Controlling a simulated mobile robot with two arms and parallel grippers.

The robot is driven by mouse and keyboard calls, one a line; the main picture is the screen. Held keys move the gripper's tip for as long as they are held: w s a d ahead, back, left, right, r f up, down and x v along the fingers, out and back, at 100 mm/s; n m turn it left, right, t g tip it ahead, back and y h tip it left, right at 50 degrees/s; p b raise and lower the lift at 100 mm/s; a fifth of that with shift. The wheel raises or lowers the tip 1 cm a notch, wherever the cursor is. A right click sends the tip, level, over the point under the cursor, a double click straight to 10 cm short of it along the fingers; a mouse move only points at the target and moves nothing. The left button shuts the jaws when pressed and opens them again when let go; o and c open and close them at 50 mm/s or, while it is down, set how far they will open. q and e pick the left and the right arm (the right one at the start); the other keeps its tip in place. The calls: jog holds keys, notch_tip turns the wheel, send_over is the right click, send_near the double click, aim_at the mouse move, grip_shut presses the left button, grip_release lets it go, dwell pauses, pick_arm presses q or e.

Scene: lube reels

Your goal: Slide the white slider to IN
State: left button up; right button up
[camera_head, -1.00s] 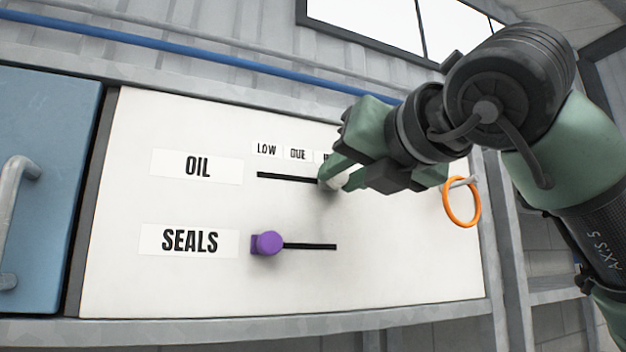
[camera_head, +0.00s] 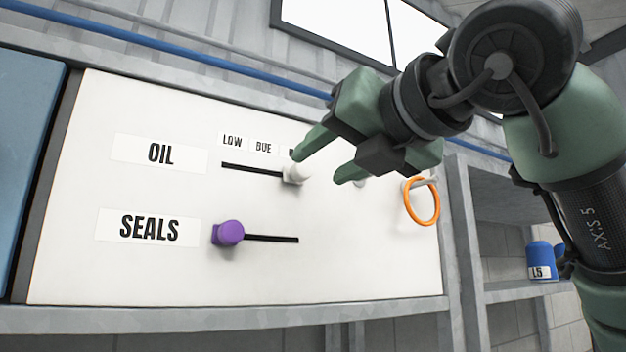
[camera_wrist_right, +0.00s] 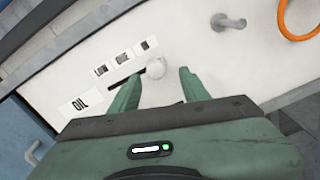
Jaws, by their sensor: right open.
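The white slider (camera_head: 296,173) sits at the right end of the black OIL slot (camera_head: 250,170) on the white panel. LOW and DUE labels show above the slot; a third label above the slot's right end is mostly hidden by a finger in the head view. My right gripper (camera_head: 322,164) is open, its green fingers pointing at the panel beside the slider. In the right wrist view the slider (camera_wrist_right: 156,68) shows beyond and between the two open fingertips (camera_wrist_right: 158,82), with nothing held. My left gripper is not in view.
A purple slider (camera_head: 229,233) sits at the left end of the SEALS slot below. An orange ring (camera_head: 422,202) hangs on a peg to the right. A blue container (camera_head: 541,260) stands on a shelf at the right. A blue door is at the left edge.

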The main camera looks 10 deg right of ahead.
jog(key=v, duration=0.3)
jog(key=shift+s+d+b, duration=0.1)
jog(key=shift+b, duration=0.3)
